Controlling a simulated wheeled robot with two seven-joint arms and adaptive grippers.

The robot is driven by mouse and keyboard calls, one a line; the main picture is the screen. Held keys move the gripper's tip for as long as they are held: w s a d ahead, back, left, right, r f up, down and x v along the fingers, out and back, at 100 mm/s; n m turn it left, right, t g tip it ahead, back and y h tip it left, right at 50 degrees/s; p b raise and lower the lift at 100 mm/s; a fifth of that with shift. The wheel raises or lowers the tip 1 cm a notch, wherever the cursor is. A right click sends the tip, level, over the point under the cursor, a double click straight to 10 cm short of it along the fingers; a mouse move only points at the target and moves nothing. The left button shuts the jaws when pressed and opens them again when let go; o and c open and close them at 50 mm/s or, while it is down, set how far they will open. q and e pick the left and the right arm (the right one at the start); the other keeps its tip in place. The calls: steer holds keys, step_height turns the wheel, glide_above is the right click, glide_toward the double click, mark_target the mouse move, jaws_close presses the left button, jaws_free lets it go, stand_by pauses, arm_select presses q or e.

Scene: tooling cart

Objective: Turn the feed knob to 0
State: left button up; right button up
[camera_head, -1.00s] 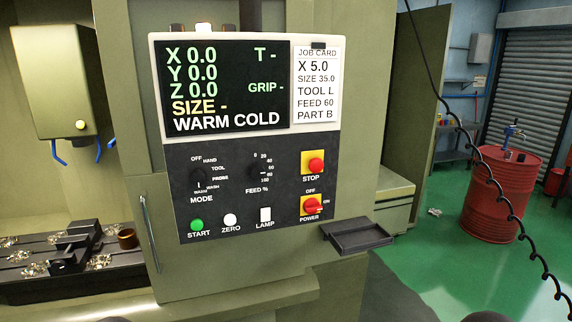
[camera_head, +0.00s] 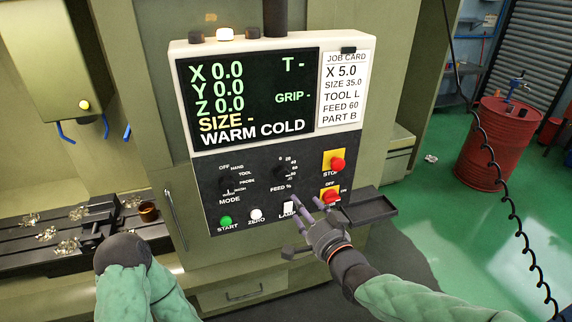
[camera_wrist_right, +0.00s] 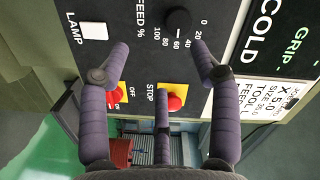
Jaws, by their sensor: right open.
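The feed knob (camera_head: 283,172) is a black knob on the dark control panel, above the FEED % label, with a scale from 0 to 100. In the right wrist view the knob (camera_wrist_right: 178,20) is at the top; a pale mark on its edge appears to face about 60. My right gripper (camera_head: 308,212) is below and right of the knob in the head view, fingers spread, empty and apart from the knob. The right wrist view shows its open fingers (camera_wrist_right: 157,78) facing the panel. My left gripper (camera_head: 122,252) is a dark rounded shape at lower left; its fingers are hidden.
The mode knob (camera_head: 232,181) is left of the feed knob. The stop button (camera_head: 337,164), power switch (camera_head: 330,197), green start button (camera_head: 226,220) and lamp switch (camera_head: 288,208) are close by. A dark tray (camera_head: 368,207) sticks out at right. The job card (camera_head: 343,90) reads FEED 60.

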mark_target(285, 175)
steer(key=w+a+p, duration=0.1)
steer(key=w, duration=0.2)
steer(key=w+a+r, duration=0.1)
steer(key=w+a, duration=0.1)
steer(key=w, duration=0.1)
steer(key=w+a+r+p, duration=0.1)
steer(key=w, duration=0.2)
steer(key=shift+w+a+r+p, duration=0.2)
steer(key=shift+w+a+p, duration=0.05)
steer(key=shift+p, duration=0.1)
steer(key=c, duration=1.1)
